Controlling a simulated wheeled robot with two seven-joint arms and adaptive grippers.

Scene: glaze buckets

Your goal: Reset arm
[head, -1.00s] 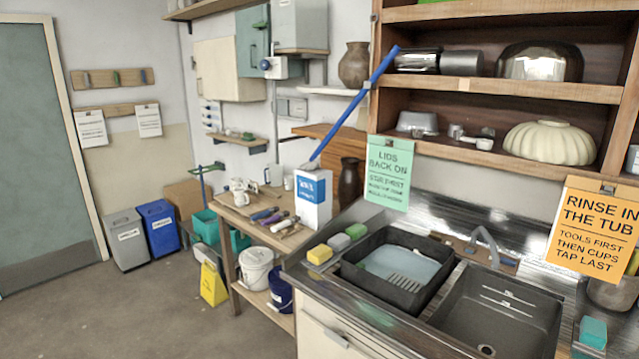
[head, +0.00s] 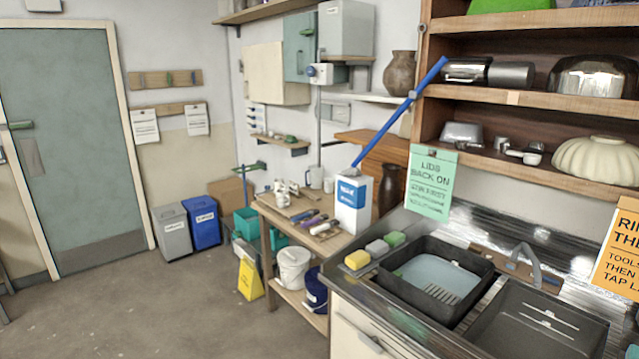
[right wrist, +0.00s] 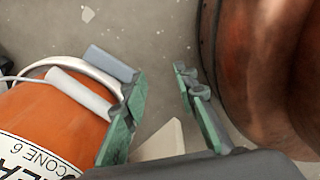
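In the right wrist view my right gripper (right wrist: 160,85) is open, its two green-padded fingers apart with bare floor showing between them. An orange bucket (right wrist: 50,125) with a white label reading "CONE 6" is beside the left finger. A white curved handle (right wrist: 85,68) rises from the bucket and passes close to that finger; I cannot tell whether they touch. A large reddish-brown rounded thing (right wrist: 265,70) is to the right of the other finger. Neither of my arms shows in the head view, and my left gripper is not in view.
The sink counter (head: 350,290) with a black tub (head: 405,295) is at the right. A wooden bench (head: 265,210) holds tools and a white box (head: 352,210). A yellow floor sign (head: 249,278) and bins (head: 205,225) stand on the floor. Floor before the door (head: 75,150) is clear.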

